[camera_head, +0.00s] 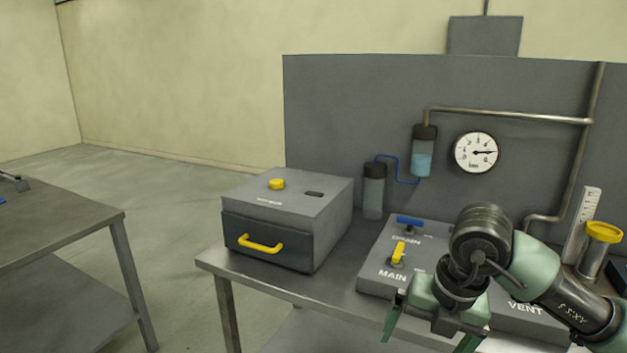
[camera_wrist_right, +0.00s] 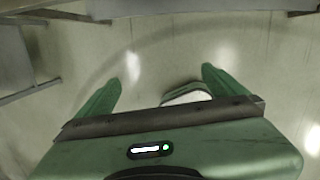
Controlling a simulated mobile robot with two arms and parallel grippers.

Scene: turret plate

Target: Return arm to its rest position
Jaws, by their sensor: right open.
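My right arm (camera_head: 545,270) comes in from the right in the head view. Its gripper (camera_head: 430,335) hangs in front of the panel labelled MAIN, DRAIN and VENT and covers part of it. In the right wrist view the two green fingers of this gripper (camera_wrist_right: 160,85) stand wide apart. Between them are only floor and a small pale-and-green object (camera_wrist_right: 187,94) at the gripper's front edge, too partial to identify. My left gripper does not show in either view.
The steel table (camera_head: 215,262) bears a grey box (camera_head: 315,215) with a yellow handle and the valve panel (camera_head: 375,285). A backboard (camera_head: 340,110) with gauge (camera_head: 475,152) and pipes stands behind. Another table (camera_head: 60,235) is at left. Floor between the tables is clear.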

